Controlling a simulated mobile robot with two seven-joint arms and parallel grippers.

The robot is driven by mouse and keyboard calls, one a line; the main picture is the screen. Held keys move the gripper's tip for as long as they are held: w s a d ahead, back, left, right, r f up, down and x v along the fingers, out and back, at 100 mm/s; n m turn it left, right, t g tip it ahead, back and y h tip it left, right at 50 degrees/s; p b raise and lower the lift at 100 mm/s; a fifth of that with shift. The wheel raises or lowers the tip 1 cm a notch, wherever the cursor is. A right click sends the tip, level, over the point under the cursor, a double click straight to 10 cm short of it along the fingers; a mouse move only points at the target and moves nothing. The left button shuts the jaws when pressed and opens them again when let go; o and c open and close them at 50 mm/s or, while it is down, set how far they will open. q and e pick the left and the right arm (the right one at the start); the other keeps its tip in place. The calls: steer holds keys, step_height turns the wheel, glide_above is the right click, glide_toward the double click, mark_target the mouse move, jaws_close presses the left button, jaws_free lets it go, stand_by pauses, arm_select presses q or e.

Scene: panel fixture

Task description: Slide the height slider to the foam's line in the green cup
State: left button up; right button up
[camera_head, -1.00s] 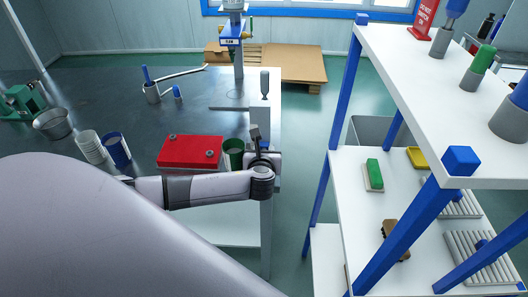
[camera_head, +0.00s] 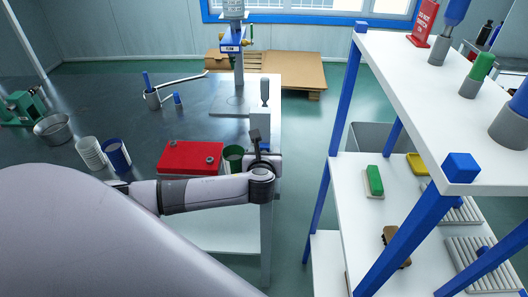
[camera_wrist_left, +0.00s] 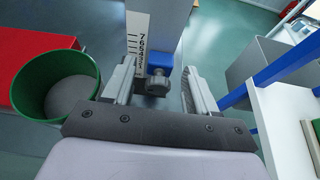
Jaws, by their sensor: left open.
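The green cup (camera_head: 233,158) stands on the table's near right edge, next to the red box. In the left wrist view the green cup (camera_wrist_left: 27,98) is left of my gripper and holds a grey, foam-like fill (camera_wrist_left: 70,97). A white scale with black marks and lettering (camera_wrist_left: 137,38) stands upright ahead. The height slider, a blue block (camera_wrist_left: 163,62) with a grey knob (camera_wrist_left: 158,84), sits beside it. My left gripper (camera_wrist_left: 160,70) is open, with its fingers on either side of the slider and knob; contact cannot be told. The left gripper (camera_head: 259,145) also shows in the head view.
The red box (camera_head: 190,158) lies left of the green cup. White (camera_head: 91,153) and blue (camera_head: 116,155) cups stand farther left. A blue-and-white shelf (camera_head: 345,110) is at the right, with floor between it and the table.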

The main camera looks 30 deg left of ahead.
arm_select(q)
steer(key=shift+v, duration=3.15)
steer(key=shift+s, duration=0.1)
steer(key=s+d+f+n+g+h, duration=0.3)
steer(key=s+d+f+n, duration=0.1)
steer(key=s+d+n, duration=0.3)
steer(key=s+n+g+h, duration=0.4)
steer(key=s+n+g, duration=0.1)
steer(key=s+n, duration=1.55)
steer(key=w+d+f+t+h, duration=0.2)
steer(key=w+d+f+t, duration=0.1)
steer(key=w+f+t, duration=0.4)
steer(key=shift+d+f, duration=0.3)
steer(key=shift+f, duration=1.25)
steer(key=shift+w, duration=0.1)
